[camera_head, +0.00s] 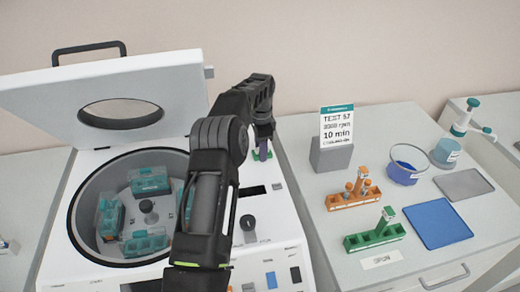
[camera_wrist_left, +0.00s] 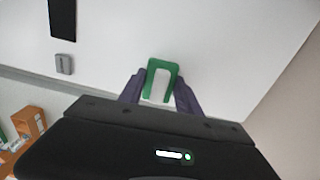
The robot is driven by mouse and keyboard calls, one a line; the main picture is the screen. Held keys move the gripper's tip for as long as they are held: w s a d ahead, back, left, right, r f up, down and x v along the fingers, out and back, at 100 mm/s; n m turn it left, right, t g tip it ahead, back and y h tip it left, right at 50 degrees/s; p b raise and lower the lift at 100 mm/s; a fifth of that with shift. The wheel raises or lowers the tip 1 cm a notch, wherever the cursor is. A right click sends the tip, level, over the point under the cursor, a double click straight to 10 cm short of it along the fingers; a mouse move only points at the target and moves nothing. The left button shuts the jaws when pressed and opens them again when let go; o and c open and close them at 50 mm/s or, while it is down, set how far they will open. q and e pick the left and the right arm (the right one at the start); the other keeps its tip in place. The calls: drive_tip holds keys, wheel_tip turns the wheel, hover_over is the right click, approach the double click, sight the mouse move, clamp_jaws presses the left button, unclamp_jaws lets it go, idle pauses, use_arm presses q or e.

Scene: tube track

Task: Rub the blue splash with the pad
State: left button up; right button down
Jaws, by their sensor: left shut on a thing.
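My left gripper (camera_head: 262,153) is above the right rear part of the white centrifuge top (camera_head: 284,222). In the left wrist view, its purple fingers (camera_wrist_left: 160,92) are shut on a small green piece with a white middle, apparently the pad (camera_wrist_left: 161,83). White casing shows beyond the pad, and I cannot tell whether the pad touches it. I cannot make out a blue splash in either view; my arm hides part of the centrifuge top. My right gripper is not in view.
The centrifuge lid (camera_head: 110,100) stands open at the left; the bowl holds several teal tube carriers (camera_head: 148,180).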

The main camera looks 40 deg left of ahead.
use_arm(q)
drive_tip(key=shift+r, duration=2.9)
